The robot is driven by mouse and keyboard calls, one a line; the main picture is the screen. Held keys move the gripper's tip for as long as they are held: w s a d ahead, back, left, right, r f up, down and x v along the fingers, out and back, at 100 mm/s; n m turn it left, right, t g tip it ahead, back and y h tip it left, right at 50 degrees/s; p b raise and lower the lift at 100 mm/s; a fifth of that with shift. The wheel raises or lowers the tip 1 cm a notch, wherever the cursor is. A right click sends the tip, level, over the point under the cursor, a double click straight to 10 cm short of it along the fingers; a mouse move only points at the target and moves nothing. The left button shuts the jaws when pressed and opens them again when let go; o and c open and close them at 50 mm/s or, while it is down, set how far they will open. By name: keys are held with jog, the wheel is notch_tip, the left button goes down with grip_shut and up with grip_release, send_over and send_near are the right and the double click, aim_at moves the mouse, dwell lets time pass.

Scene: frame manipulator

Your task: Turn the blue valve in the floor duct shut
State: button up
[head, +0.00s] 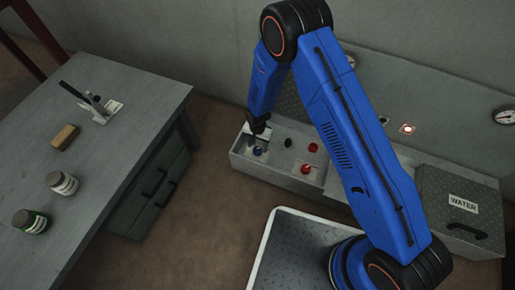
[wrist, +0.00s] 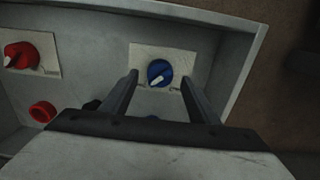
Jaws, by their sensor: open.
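The blue valve (head: 257,151) is a round knob on a pale plate at the left end of the floor duct (head: 275,172). In the wrist view the blue valve (wrist: 159,72) has a white pointer aimed down and slightly left. My gripper (head: 257,138) is over that end of the duct, pointing down. In the wrist view my gripper (wrist: 159,78) is open, with one finger on each side of the knob and visible gaps. I cannot tell its exact height above the knob. A second blue piece (wrist: 150,118) shows partly between the fingers, near the palm.
A red valve (head: 305,169) sits on its own plate to the right, with a red round piece (head: 312,147) and a black one (head: 289,142) behind. A grey box marked WATER (head: 460,195) covers the duct's right part. A workbench (head: 90,130) stands left.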

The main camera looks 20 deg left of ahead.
aim_at(258, 150)
jog(key=shift+f, duration=1.35)
jog(key=c, duration=1.1)
jog(key=shift+o, duration=0.2)
